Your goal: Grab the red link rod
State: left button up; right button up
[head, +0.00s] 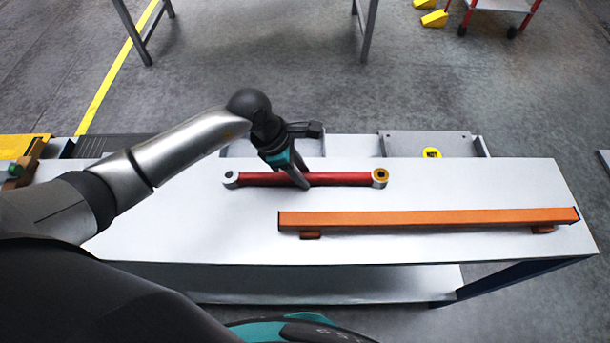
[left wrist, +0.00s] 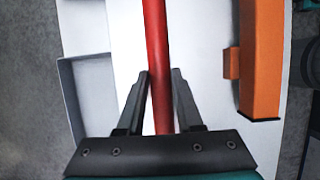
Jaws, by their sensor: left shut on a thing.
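The red link rod (head: 340,179) lies across the white table, with a grey eye at its left end and a yellow-ringed eye at its right end. The rod's ends are outside the left wrist view. I cannot tell whether the rod is lifted off the table. My right gripper is not in view.
An orange bar (head: 430,218) lies in front of the rod on the white table (head: 200,225); it also shows in the left wrist view (left wrist: 262,60). A grey tray (head: 400,143) stands along the back edge. A wooden block and green part sit at far left.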

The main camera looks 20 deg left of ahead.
pick_arm(q)
grip_shut()
jog(key=shift+w+r, duration=0.1)
dwell(0.7)
